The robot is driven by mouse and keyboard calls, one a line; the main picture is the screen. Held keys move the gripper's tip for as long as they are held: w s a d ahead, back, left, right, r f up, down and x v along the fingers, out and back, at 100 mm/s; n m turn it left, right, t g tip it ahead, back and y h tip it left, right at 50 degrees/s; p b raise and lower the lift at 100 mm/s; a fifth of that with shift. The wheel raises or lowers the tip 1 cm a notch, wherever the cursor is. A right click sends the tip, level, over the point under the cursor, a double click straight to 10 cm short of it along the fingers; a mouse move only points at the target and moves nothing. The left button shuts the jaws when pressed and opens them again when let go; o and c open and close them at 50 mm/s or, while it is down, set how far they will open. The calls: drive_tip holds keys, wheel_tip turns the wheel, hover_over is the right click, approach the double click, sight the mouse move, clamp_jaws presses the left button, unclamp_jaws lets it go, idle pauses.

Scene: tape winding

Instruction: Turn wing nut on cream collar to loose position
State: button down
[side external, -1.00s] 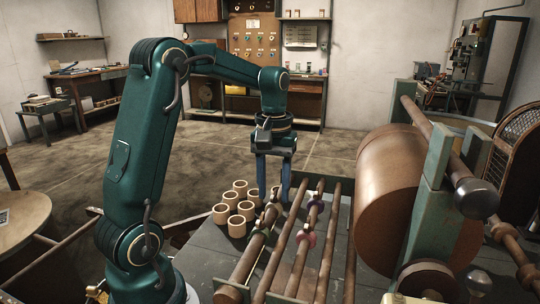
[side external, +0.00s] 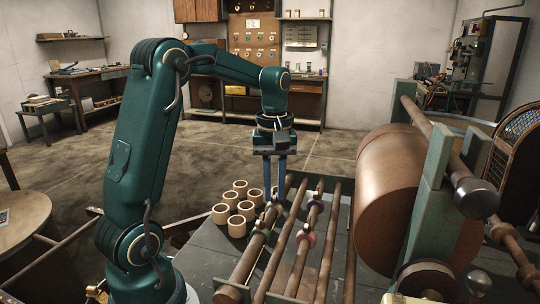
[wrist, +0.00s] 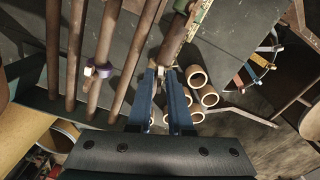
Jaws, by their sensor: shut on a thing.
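My gripper (side external: 274,196) points straight down at the left-hand bar of the rack. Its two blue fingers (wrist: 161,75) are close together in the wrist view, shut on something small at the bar. I take this to be the wing nut on the cream collar; the fingers hide most of it, and its angle cannot be read. A pale collar-like shape (side external: 271,206) shows at the fingertips in the side view. The purple collar also shows in the wrist view (wrist: 104,70) with a pale wing nut (wrist: 88,71).
Several cream cardboard cores (side external: 237,226) stand on the grey bench left of the bars; they show close beside the fingers in the wrist view (wrist: 208,98). A large brown roll (side external: 390,195) stands to the right. Parallel bars (side external: 327,245) run alongside.

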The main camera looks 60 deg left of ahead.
sight(276, 197)
drive_tip(key=n, duration=0.7)
drive_tip(key=shift+w, duration=0.1)
drive_tip(key=n, duration=0.6)
drive_tip(key=shift+w+n, duration=0.15)
drive_tip(key=shift+n, duration=0.25)
drive_tip(key=c, duration=0.8)
unclamp_jaws()
drive_tip(key=shift+c, duration=0.2)
drive_tip(key=shift+r, duration=2.55)
